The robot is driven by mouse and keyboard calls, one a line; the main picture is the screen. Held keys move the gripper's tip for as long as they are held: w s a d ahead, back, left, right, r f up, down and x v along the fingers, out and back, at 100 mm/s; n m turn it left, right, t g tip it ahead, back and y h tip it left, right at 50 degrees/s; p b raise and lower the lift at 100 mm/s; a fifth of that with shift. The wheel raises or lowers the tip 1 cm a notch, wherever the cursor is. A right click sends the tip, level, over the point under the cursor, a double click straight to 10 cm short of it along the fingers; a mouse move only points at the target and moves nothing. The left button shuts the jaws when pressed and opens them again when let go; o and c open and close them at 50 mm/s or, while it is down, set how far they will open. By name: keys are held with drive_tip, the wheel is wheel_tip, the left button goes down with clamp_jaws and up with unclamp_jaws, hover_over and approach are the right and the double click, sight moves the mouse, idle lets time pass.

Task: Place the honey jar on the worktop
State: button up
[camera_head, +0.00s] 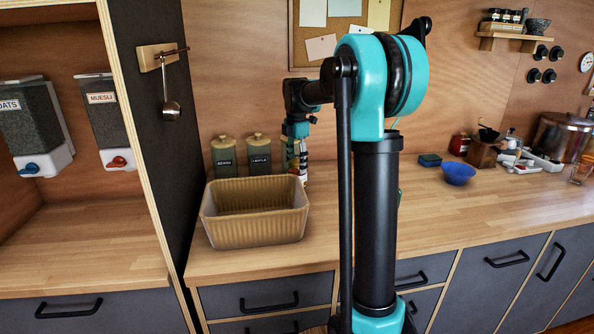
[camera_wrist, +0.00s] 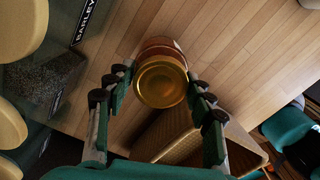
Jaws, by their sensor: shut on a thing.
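The honey jar (camera_wrist: 161,82) shows from above in the wrist view, with a round gold lid and an amber-brown body. My gripper (camera_wrist: 159,88) is shut on it, with a finger on each side. In the head view my gripper (camera_head: 300,152) points down over the back of the wooden worktop (camera_head: 430,213), at the right rear corner of the ribbed bin. The jar is too small and covered there to make out clearly. I cannot tell whether its base touches the worktop.
The tan ribbed bin (camera_head: 254,228) stands close to the jar; it also shows in the wrist view (camera_wrist: 178,135). Lidded canisters (camera_head: 224,160) stand left of the gripper against the wall. A blue bowl (camera_head: 458,174) is farther right. The front right worktop is clear.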

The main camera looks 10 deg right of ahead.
drive_tip(key=shift+f, duration=1.3)
drive_tip(key=o, duration=1.6)
drive_tip(key=shift+f, duration=0.1)
wheel_tip(320, 180, up, 12)
drive_tip(key=shift+r, duration=0.15)
